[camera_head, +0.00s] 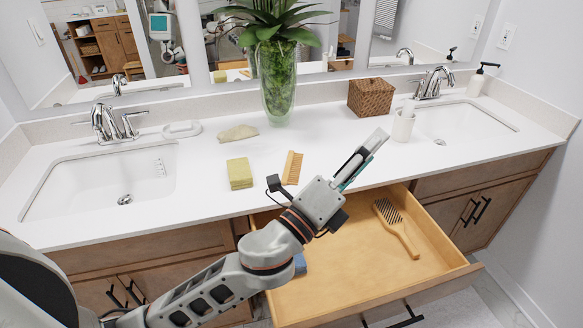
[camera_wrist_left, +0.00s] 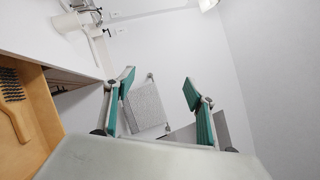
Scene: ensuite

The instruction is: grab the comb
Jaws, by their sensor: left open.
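A wooden comb (camera_head: 292,167) lies on the white counter, between a yellow-green sponge block and my left arm. My left gripper (camera_head: 366,155) is over the counter's front edge, to the right of the comb and apart from it. In the left wrist view the two teal-padded fingers (camera_wrist_left: 160,95) are spread with nothing between them. The comb does not show in that view. My right gripper is not in view.
An open drawer (camera_head: 345,290) holds a wooden hairbrush (camera_head: 400,232) and a blue item (camera_head: 299,264) partly behind my arm. On the counter are the sponge block (camera_head: 239,173), a folded cloth (camera_head: 238,133), a glass vase (camera_head: 277,90), a wicker box (camera_head: 371,98) and a white cup (camera_head: 403,125).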

